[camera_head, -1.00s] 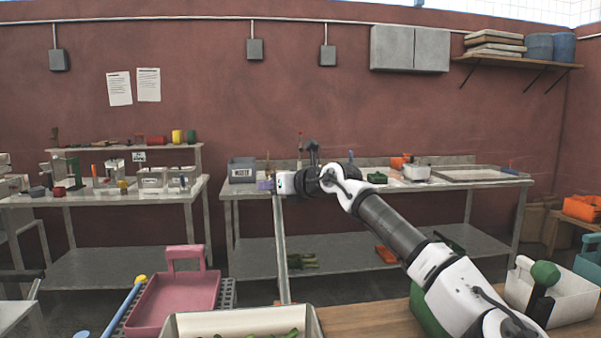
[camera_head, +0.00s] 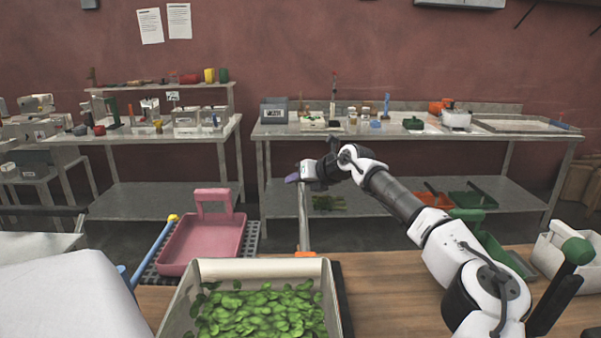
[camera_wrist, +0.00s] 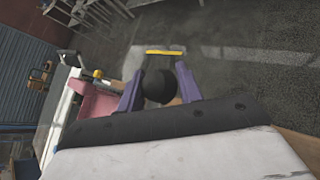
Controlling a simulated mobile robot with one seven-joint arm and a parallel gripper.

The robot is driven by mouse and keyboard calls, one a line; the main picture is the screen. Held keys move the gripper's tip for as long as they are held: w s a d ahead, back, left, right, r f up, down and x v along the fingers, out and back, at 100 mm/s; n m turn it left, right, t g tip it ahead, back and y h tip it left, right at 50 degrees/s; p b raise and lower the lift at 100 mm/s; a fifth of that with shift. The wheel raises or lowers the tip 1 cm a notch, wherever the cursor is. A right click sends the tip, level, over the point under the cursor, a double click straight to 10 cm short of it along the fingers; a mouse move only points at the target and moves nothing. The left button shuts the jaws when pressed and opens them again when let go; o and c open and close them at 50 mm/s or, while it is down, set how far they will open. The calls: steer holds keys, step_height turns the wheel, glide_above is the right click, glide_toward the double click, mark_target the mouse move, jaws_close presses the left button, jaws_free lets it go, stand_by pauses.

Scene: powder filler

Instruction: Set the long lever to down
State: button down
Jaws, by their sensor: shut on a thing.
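The long lever is a grey metal bar (camera_head: 304,220) that stands up behind the white-rimmed bin in the head view. My gripper (camera_head: 294,178) is at the top of the bar. In the wrist view a round black knob (camera_wrist: 158,86) sits between the two purple fingers of my gripper (camera_wrist: 158,80), which are shut on it. The head view shows the knob poorly, as the gripper covers it.
A bin of green leaves (camera_head: 262,308) stands on the wooden table. A pink scoop (camera_head: 208,245) and a blue rod with a yellow tip (camera_head: 150,250) are to its left. Benches with tools stand along the far wall.

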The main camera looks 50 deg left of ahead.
steer(key=shift+d+f, duration=0.1)
steer(key=shift+f, duration=0.05)
steer(key=c, duration=0.9)
jaws_free()
steer(key=shift+c, duration=0.2)
steer(key=b+v, duration=0.5)
steer(key=v, duration=0.7)
